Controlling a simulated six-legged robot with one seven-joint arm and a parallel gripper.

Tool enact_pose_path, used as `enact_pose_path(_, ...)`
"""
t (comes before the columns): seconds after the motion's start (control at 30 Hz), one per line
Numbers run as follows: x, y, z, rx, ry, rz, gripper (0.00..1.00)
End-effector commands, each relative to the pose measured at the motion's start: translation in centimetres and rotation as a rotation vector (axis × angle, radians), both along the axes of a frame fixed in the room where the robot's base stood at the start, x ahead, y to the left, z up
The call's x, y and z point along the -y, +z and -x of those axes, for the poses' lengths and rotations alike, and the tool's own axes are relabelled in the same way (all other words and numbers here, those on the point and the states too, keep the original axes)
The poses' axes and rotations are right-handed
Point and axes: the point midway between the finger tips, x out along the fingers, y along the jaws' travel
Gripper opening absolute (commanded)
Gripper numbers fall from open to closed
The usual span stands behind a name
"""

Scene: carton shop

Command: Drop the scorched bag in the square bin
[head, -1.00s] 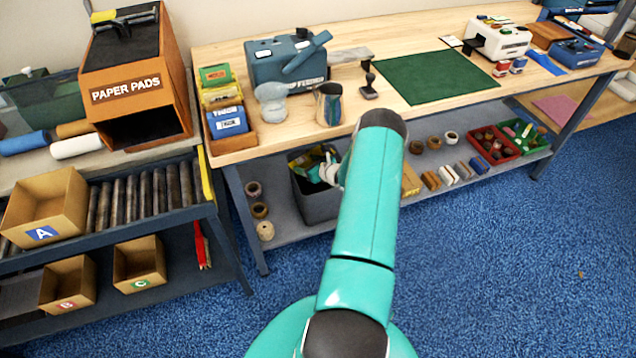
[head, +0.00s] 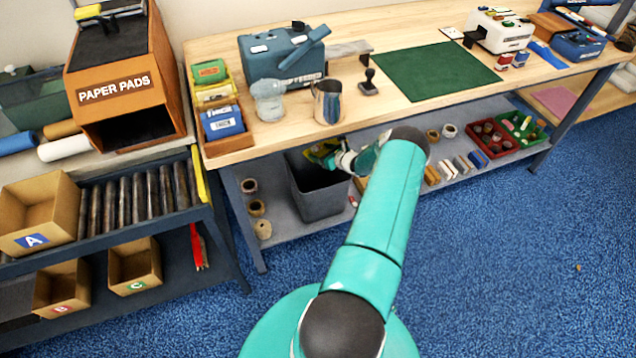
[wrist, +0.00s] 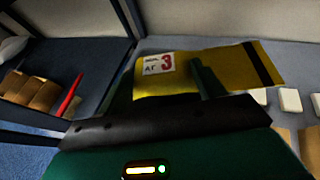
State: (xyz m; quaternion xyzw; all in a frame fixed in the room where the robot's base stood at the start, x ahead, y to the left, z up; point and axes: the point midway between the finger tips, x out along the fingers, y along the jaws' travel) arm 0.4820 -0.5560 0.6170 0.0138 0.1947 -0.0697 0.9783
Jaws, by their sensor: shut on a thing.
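The square bin (head: 318,203) is a dark grey open box on the lower shelf of the bench. My gripper (head: 343,158) is at the bin's back right in the head view, partly behind my arm. It is shut on a flat yellow bag (wrist: 225,73), which looks like the scorched bag, with a white label marked 3 and a dark band near its right end. The bag also shows in the head view (head: 321,150), near the bin's back rim. I cannot tell whether it overlaps the opening. The visible part of the bin's inside looks dark and empty.
The wooden bench top (head: 265,160) lies above the shelf, with a metal jug (head: 328,102) near its front edge. Bench leg (head: 243,220) stands left of the bin. Several rolls (head: 257,208) lie between them. Small blocks (head: 447,169) lie to the right.

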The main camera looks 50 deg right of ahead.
Motion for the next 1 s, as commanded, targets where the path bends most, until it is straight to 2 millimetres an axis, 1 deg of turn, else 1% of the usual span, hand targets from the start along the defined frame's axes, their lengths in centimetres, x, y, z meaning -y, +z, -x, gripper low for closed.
enact_pose_path(0.03, 0.0, -0.6, 0.0, 0.0, -0.002, -0.001, 0.44)
enact_pose_path(0.2, 0.1, -1.6, 0.0, 0.0, -0.002, 0.0, 0.44)
enact_pose_path(0.5, 0.3, -1.8, -0.2, 0.0, -0.001, 0.001, 0.44)
enact_pose_path(0.53, 0.3, -1.8, -0.2, 0.0, -0.001, 0.001, 0.74)
enact_pose_path(0.63, 0.3, -1.8, -0.2, 0.0, -0.001, 0.001, 0.93)
enact_pose_path(0.87, 0.3, -1.8, -0.2, 0.0, -0.001, 0.0, 0.93)
enact_pose_path(1.0, 0.3, -1.6, 0.2, 0.0, -0.001, 0.0, 0.93)
